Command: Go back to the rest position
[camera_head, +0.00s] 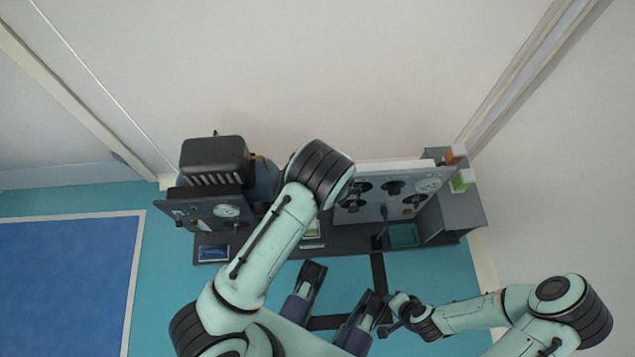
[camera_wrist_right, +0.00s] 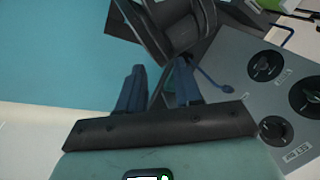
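My right gripper (camera_wrist_right: 160,68) shows in the right wrist view with its two blue-grey fingers apart and nothing seen between them. In the head view my right arm comes in from the lower right, bent at the elbow, with its wrist low and right of centre, in front of the bench. My left arm rises from the lower left to a bent elbow over the bench, hiding part of it. My left gripper cannot be made out in the head view.
A dark grey bench (camera_head: 348,243) against the wall carries a light panel with knobs (camera_head: 375,194), also in the wrist view (camera_wrist_right: 248,113). A blue cable (camera_head: 384,217) hangs there. A dark machine (camera_head: 216,160) stands left. A green tray (camera_head: 404,236) lies right. Teal floor left is clear.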

